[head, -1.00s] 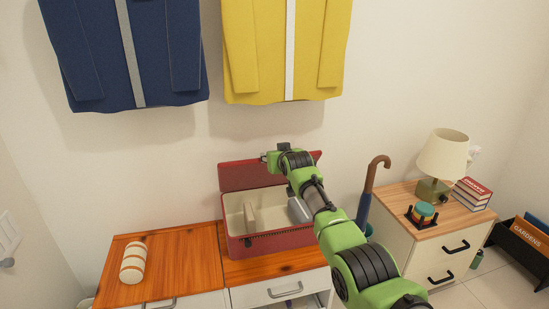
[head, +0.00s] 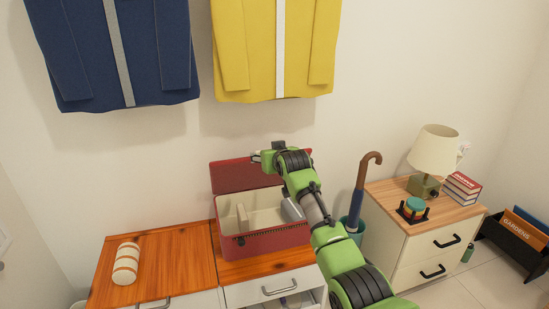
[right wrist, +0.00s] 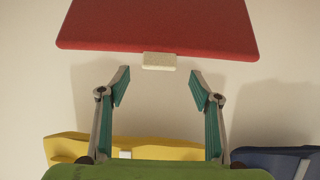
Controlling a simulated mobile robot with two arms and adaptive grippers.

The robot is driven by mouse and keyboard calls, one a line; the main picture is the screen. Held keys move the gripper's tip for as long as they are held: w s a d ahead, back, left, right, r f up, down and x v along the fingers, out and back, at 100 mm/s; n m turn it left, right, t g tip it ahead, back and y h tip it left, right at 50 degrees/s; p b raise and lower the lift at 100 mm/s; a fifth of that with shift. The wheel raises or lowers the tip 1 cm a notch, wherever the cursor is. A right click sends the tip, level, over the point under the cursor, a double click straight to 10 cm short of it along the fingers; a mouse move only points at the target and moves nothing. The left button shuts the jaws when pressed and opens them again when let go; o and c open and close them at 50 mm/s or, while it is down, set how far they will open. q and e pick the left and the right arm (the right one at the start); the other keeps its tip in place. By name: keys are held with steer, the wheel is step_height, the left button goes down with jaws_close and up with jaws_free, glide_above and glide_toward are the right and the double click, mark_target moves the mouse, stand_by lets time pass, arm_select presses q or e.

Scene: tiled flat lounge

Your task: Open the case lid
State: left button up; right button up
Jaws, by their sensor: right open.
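The red case (head: 270,243) stands on the wooden cabinet with its lid (head: 232,178) raised and leaning back near the wall. Its cream inside is exposed and shows a light divider (head: 242,218) and a grey item (head: 291,209), partly behind my arm. My right gripper (head: 255,158) is at the lid's top edge, and part of the lid is hidden behind my arm. In the right wrist view, my right gripper (right wrist: 160,87) is open and empty. The red lid (right wrist: 158,28) with a small cream tab (right wrist: 159,61) lies just beyond the fingertips, apart from them. My left gripper is out of view.
A striped roll (head: 126,264) lies on the cabinet top (head: 170,262) left of the case. An umbrella (head: 360,195) in a holder stands right of my arm. A nightstand (head: 425,240) carries a lamp (head: 433,150) and books (head: 461,188). Jackets (head: 275,50) hang above.

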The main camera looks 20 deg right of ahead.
steer(key=v, duration=0.8)
steer(key=shift+r, duration=0.15)
steer(key=shift+s, duration=0.15)
